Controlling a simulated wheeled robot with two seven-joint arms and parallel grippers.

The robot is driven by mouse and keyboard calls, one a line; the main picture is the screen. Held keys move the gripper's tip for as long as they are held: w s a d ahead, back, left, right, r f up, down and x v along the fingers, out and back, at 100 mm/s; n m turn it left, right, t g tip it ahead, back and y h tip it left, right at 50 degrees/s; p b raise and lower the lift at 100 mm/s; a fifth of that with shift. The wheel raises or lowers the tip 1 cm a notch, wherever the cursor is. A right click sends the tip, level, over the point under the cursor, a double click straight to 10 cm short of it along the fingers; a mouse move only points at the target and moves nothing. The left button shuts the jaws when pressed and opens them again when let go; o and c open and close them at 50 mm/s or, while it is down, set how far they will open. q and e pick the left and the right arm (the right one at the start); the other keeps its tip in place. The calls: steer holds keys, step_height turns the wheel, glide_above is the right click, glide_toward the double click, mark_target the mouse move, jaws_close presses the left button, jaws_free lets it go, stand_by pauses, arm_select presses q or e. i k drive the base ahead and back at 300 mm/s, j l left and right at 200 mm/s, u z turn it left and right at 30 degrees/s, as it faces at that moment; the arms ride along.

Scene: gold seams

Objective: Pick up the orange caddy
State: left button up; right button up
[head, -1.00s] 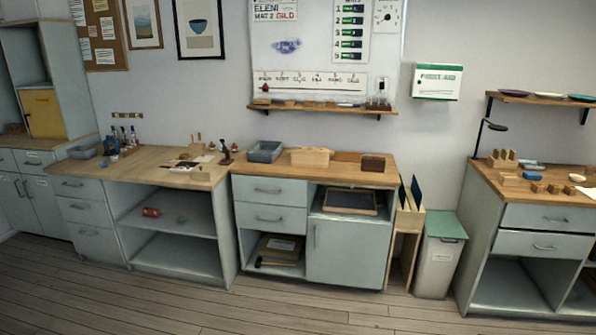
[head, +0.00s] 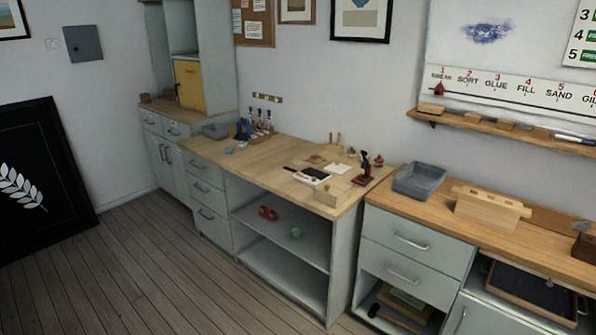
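I cannot make out a clear orange caddy in the head view. A yellow-orange panel or box (head: 189,85) stands in the tall grey cabinet at the back left. Neither of my grippers is in view.
A second bench to the right holds a grey tray (head: 419,181) and a wooden block rack (head: 490,207). A dark framed picture (head: 40,180) leans at left. Floor (head: 150,270) in front is clear.

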mark_target(270, 215)
steer(key=i+j+u, duration=0.15)
steer(key=i, duration=0.35)
steer(key=i+j+u, duration=0.15)
steer(key=i, duration=0.4)
steer(key=i+j+z, duration=0.25)
steer(key=i+j, duration=0.2)
steer(key=j, duration=0.2)
steer(key=i+j+z, duration=0.25)
steer(key=i+j, duration=0.15)
steer(key=j, duration=0.3)
steer(key=i+j+z, duration=0.15)
steer(key=j, duration=0.2)
steer(key=i+j+z, duration=0.1)
steer(key=j, duration=0.3)
steer(key=i+j+z, duration=0.15)
steer(key=j, duration=0.3)
steer(key=i, duration=0.1)
